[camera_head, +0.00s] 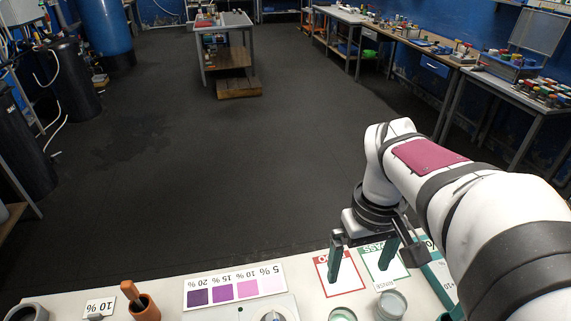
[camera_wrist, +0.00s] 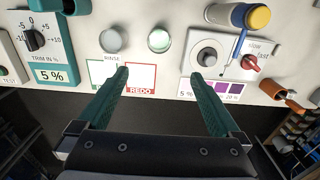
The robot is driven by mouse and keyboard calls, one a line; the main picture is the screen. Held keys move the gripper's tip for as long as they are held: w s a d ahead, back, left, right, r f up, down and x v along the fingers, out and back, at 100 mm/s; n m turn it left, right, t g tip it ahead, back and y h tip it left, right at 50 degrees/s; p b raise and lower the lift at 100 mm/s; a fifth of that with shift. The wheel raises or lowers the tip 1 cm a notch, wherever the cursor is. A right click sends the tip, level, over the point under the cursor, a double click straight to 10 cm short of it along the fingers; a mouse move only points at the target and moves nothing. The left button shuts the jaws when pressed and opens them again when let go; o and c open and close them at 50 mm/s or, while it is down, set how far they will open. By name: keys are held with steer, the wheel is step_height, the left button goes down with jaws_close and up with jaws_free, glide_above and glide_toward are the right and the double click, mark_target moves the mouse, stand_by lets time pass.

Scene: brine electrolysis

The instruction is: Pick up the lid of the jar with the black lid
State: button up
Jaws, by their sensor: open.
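I cannot make out a jar with a black lid in either view. Two small round glass vessels stand on the white bench: one by the RINSE label (camera_head: 392,303), also in the wrist view (camera_wrist: 113,40), and one beside it (camera_head: 342,314), also in the wrist view (camera_wrist: 159,40). I cannot tell whether either has a lid. My gripper (camera_head: 359,274) is open and empty, over the bench edge by the REDO and PASS cards. In the wrist view, its green fingers (camera_wrist: 159,76) are wide apart, with the REDO card (camera_wrist: 140,78) showing between them.
A purple colour chart (camera_head: 235,287), an orange pot (camera_head: 148,308) with a wooden handle and a 10 % card (camera_head: 98,307) lie to the left. The wrist view shows a trim dial (camera_wrist: 33,40), a red knob (camera_wrist: 250,62) and a yellow-topped object (camera_wrist: 257,17).

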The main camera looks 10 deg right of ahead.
steer(key=s+a+f+m+y, duration=0.1)
steer(key=s+a+f+m, duration=0.1)
steer(key=s+a, duration=0.4)
steer(key=s+a+f+m, duration=0.2)
steer(key=s+a+m, duration=0.1)
steer(key=s+a, duration=0.3)
steer(key=shift+s+a+m+y, duration=0.3)
steer(key=shift+s+a+y, duration=0.1)
steer(key=shift+s, duration=0.5)
steer(key=n+h, duration=0.2)
steer(key=n, duration=0.7)
glide_above(272, 317)
steer(key=w, duration=0.1)
step_height(272, 317, down, 2)
steer(key=f, duration=1)
steer(key=s+f, duration=0.1)
steer(key=f, duration=0.4)
steer(key=c, duration=1.3)
